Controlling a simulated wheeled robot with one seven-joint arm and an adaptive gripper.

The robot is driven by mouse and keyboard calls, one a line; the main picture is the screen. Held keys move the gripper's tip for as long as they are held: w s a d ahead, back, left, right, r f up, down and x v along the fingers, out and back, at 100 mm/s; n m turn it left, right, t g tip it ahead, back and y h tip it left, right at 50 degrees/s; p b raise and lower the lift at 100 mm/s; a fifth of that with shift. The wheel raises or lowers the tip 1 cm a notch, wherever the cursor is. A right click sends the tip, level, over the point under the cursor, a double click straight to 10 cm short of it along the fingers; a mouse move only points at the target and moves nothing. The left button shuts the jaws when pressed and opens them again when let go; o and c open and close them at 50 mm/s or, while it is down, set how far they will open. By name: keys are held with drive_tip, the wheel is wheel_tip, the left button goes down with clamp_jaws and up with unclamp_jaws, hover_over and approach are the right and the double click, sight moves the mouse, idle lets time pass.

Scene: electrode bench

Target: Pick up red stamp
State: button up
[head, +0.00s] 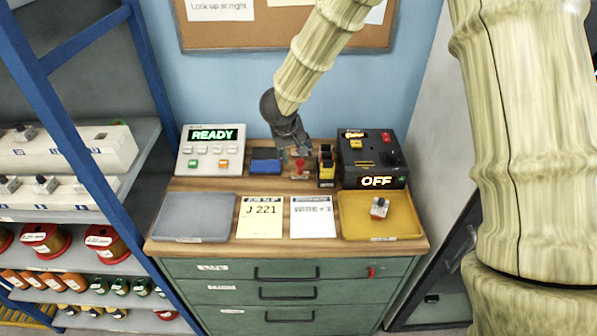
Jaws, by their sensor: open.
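The red stamp (300,166) stands upright on the wooden bench top, at the back near the middle. It is small, with a red handle on a wider base. My gripper (293,155) is above and just left of the stamp, pointing down, with its fingers close to the handle. It is open and holds nothing that I can see. Whether the fingers stand around the handle or only beside it I cannot tell at this size.
A dark blue pad (265,161) lies left of the stamp, and a yellow-black holder (326,170) stands close right. Beyond are the READY panel (210,150) and the black OFF box (372,158). In front lie a grey tray (194,215), two papers and a yellow tray (357,222).

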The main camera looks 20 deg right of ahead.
sight(299, 161)
drive_tip(key=x, duration=0.4)
drive_tip(key=shift+w+d+f, duration=0.1)
drive_tip(key=shift+d+f, duration=0.15)
drive_tip(key=shift+w+d+f+p, duration=0.15)
drive_tip(key=shift+f+p, duration=0.3)
drive_tip(key=shift+f, duration=0.25)
drive_tip(key=x, duration=0.3)
drive_tip(key=shift+f, duration=0.1)
drive_tip(key=shift+w+f+p, duration=0.15)
drive_tip(key=shift+f+p, duration=0.15)
drive_tip(key=shift+f, duration=0.05)
drive_tip(key=shift+c, duration=0.4)
drive_tip(key=c, duration=1)
